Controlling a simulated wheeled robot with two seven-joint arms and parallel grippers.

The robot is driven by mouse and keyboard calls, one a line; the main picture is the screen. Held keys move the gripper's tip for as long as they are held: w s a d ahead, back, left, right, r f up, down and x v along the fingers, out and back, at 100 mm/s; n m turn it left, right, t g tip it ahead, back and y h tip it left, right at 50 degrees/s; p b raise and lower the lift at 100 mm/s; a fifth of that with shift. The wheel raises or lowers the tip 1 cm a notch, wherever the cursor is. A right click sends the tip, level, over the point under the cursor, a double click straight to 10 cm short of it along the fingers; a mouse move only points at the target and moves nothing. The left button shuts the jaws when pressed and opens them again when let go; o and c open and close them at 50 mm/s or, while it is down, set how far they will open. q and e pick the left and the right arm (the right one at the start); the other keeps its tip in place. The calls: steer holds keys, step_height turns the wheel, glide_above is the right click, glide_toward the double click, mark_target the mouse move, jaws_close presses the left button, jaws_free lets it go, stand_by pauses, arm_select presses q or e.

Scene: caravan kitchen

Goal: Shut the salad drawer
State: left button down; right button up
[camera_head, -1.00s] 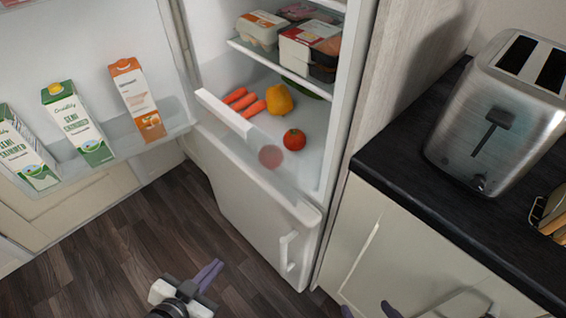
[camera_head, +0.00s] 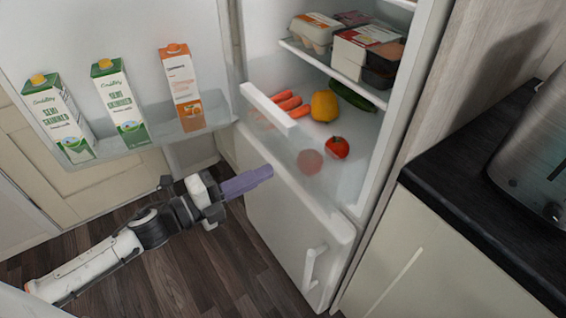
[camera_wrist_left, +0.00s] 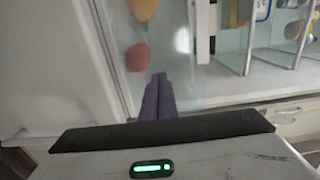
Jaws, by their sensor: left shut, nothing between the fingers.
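The salad drawer is a clear bin low in the open fridge, with a white front strip (camera_head: 268,108) that stands out past the shelf above. Carrots (camera_head: 290,103), a yellow pepper (camera_head: 325,105), a cucumber (camera_head: 352,95) and a red tomato (camera_head: 337,148) lie in it. A paler red round shape (camera_head: 310,162) shows through its clear front. My left gripper (camera_head: 268,173) is shut and empty, its purple fingers just below and in front of the drawer. In the left wrist view the fingers (camera_wrist_left: 159,90) point toward the clear drawer. Contact cannot be told. My right gripper is not in view.
The fridge door stands open at left, its rack (camera_head: 150,136) holding several cartons (camera_head: 121,103). A closed white lower door (camera_head: 290,225) with a handle is below the drawer. The floor in front is clear.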

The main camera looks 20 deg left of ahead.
mark_target(296, 157)
arm_select(q)
steer(key=x, duration=0.6)
steer(key=shift+w, duration=0.1)
steer(key=shift+d, duration=0.1)
